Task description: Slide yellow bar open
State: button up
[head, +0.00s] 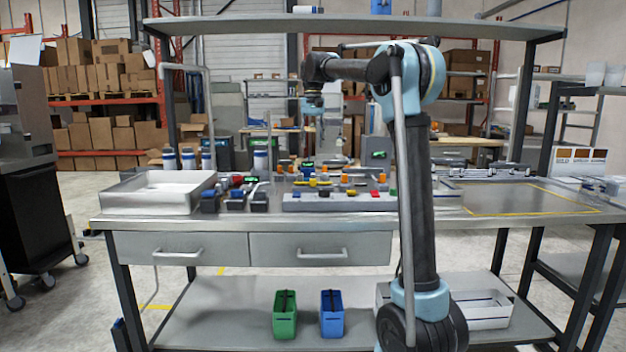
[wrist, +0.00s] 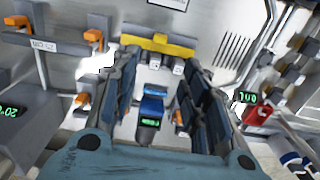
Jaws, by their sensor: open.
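The yellow bar (wrist: 158,45) lies across the upper middle of the wrist view, fixed to a grey panel with small pale pieces below it. My gripper (wrist: 161,66) is open, with one dark finger on each side of the picture. The bar shows just beyond the fingertips, and its ends reach about as wide as the gap. I cannot tell whether the fingertips touch it. Nothing is held between the fingers.
A blue-topped device with a green display (wrist: 150,112) shows between the fingers. Orange levers (wrist: 95,37) are at left, and a red box (wrist: 258,116) is at right. A metal tray (head: 157,192) sits on the bench's left.

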aim_at(313, 179)
notch_tip(313, 179, down, 14)
dwell(0.6)
